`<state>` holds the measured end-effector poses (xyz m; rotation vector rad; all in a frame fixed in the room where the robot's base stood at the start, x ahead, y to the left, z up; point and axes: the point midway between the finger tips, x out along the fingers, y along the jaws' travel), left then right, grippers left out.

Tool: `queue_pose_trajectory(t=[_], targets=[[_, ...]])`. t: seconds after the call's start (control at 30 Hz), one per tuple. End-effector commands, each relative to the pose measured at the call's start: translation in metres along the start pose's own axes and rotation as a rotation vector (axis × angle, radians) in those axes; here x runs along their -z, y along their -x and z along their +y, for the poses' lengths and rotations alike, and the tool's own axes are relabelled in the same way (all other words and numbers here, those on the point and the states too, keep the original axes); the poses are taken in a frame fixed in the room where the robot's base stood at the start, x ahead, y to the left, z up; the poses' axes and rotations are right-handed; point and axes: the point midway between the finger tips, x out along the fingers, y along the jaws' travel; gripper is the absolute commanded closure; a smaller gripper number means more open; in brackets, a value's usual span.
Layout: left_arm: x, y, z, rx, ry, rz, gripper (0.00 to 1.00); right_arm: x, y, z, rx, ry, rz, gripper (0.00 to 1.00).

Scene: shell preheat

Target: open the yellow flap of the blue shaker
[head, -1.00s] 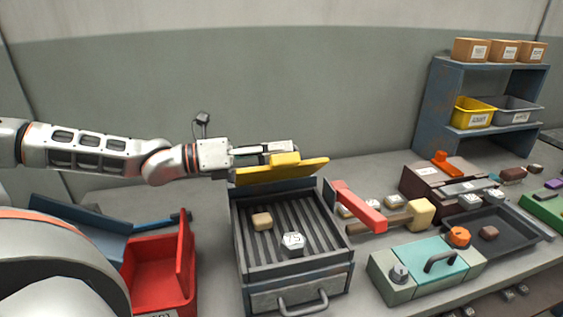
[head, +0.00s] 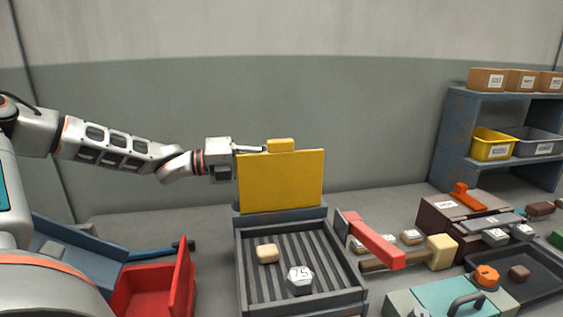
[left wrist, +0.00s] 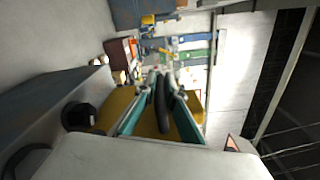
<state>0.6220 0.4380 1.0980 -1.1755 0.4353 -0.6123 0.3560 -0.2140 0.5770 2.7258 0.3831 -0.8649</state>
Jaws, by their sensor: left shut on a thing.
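The blue-grey shaker (head: 343,253) stands on the bench in the head view, its ribbed inside uncovered. Its yellow flap (head: 281,182) stands about upright at the back, broad face toward me. A yellow grip block (head: 281,145) sits on the flap's top edge. My left gripper (head: 264,149) reaches in from the left and is shut on this block; its exact contact is partly hidden. In the left wrist view, the fingers (left wrist: 164,98) are close together, with the yellow flap (left wrist: 120,103) behind them. My right gripper is not in view.
A shelf (head: 460,135) stands at the back right.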

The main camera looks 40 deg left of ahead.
Motion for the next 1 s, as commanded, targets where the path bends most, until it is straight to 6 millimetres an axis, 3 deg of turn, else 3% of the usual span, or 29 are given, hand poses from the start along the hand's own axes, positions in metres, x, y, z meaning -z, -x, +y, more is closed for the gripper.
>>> queue_pose_trajectory(t=[0.2,0.73,0.77,0.8,1.0], targets=[[-0.0053,0.0001,0.0094,-0.005,0.000,0.001,1.00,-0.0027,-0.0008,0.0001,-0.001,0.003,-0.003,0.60],[-0.0062,0.0005,0.0114,-0.006,0.000,0.002,1.00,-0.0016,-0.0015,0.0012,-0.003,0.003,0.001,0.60],[-0.0061,0.0005,0.0115,-0.006,0.000,0.002,0.83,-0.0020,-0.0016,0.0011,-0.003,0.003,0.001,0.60],[-0.0061,0.0005,0.0115,-0.005,0.000,0.002,0.74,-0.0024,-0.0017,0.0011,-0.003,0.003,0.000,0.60],[-0.0067,0.0003,0.0100,-0.003,0.000,0.001,0.74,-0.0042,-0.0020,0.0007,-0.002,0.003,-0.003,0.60]])
